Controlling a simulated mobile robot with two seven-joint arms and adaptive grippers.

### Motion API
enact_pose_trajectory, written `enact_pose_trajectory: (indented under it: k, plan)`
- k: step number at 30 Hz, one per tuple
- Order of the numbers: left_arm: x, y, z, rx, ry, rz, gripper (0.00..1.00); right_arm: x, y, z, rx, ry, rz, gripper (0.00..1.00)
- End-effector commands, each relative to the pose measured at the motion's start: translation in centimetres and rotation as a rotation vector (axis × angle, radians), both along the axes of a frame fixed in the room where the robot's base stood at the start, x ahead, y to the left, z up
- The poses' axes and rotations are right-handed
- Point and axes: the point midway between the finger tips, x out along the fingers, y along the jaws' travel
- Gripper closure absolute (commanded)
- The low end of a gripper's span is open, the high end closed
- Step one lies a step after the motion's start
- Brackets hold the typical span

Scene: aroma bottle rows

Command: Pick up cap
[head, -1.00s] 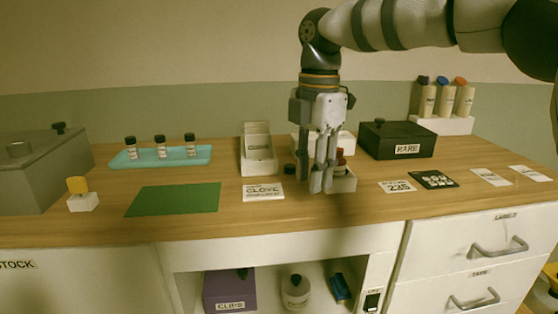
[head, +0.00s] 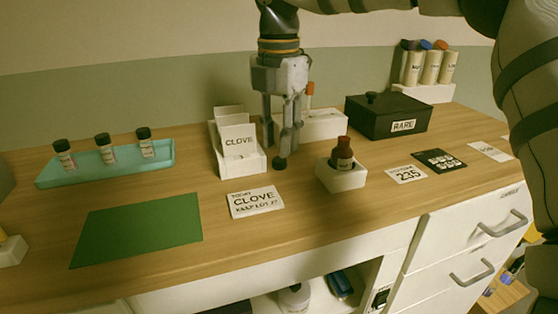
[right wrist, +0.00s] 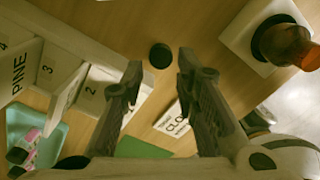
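A small round black cap (head: 280,163) lies on the wooden table between the white card box and the white bottle holder. My right gripper (head: 279,146) points down right at the cap, its fingers apart. In the right wrist view the cap (right wrist: 160,56) shows in the gap between the open fingertips (right wrist: 160,70), nothing held. I cannot tell whether a finger touches it. An amber bottle (head: 342,153) stands upright in the white holder (head: 341,179) to the right of the gripper. My left gripper is not in view.
The CLOVE card box (head: 243,162) stands close left of the gripper, and a white box (head: 325,124) is behind it. A CLOVE note (head: 256,202) lies in front. A green mat (head: 138,229) and teal tray (head: 75,175) are left; a black RARE box (head: 388,117) is right.

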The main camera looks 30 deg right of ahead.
Motion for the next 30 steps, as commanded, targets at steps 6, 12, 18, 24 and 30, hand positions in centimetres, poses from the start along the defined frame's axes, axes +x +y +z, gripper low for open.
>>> enact_pose_trajectory:
  k: [6, 12, 18, 24, 30]
  plan:
    - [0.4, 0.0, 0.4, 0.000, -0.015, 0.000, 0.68, -0.2, 0.0, -3.3, 0.001, -0.003, -0.001, 0.72]
    - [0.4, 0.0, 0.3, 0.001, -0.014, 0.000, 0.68, -0.2, 0.0, -3.5, -0.001, -0.004, -0.001, 0.72]
    - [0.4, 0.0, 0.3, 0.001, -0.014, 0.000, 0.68, -0.1, 0.0, -3.5, -0.001, -0.003, -0.001, 0.87]
    - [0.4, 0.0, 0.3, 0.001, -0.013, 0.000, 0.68, -0.1, 0.0, -3.5, -0.001, -0.003, -0.001, 0.87]
    - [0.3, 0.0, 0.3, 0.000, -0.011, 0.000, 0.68, -0.1, 0.0, -2.3, -0.001, -0.004, -0.002, 0.87]
